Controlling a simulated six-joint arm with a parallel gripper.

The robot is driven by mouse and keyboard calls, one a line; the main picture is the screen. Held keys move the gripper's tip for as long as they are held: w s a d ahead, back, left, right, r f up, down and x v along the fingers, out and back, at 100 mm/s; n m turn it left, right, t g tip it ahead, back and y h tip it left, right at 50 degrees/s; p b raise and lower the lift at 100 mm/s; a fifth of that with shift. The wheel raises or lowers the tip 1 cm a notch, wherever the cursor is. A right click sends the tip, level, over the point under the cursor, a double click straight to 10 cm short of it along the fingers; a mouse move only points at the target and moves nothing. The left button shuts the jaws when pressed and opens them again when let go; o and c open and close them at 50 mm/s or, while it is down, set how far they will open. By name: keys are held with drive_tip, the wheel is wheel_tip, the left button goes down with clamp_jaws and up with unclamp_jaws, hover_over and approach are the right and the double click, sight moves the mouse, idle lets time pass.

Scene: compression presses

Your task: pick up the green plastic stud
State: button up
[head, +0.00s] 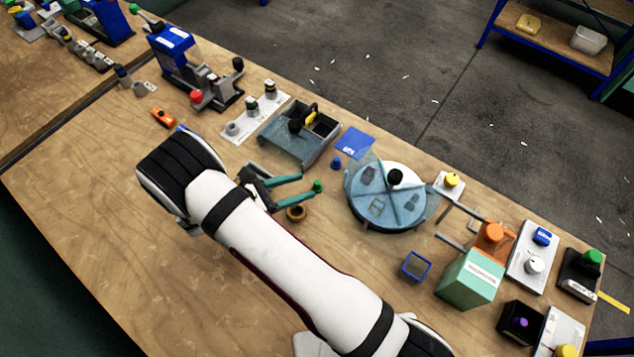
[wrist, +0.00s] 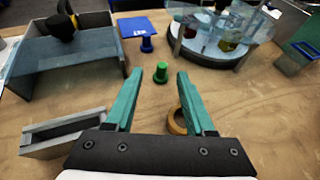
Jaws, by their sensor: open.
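The green plastic stud (wrist: 161,72) stands upright on the wooden table, in the wrist view just beyond and between my fingertips. It also shows in the head view (head: 318,186), right by the tip of one finger. My gripper (wrist: 160,72) is open with its two teal fingers apart and nothing between them. In the head view my gripper (head: 308,187) reaches to the right, low over the table. I cannot tell exactly how high the fingertips are above the table.
A blue stud (wrist: 147,44) stands behind the green one, near a blue card (wrist: 130,28). A brown ring (wrist: 177,122) lies beside the right finger. A grey bin (wrist: 70,62) is at left, a round divided turntable (head: 385,202) at right. A grey block (wrist: 60,133) sits by the left finger.

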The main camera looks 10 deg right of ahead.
sight(314, 185)
drive_tip(key=x, duration=0.5)
drive_tip(key=shift+s+d+f, duration=0.1)
drive_tip(key=shift+d+f, duration=0.15)
drive_tip(key=shift+f, duration=0.1)
clamp_jaws()
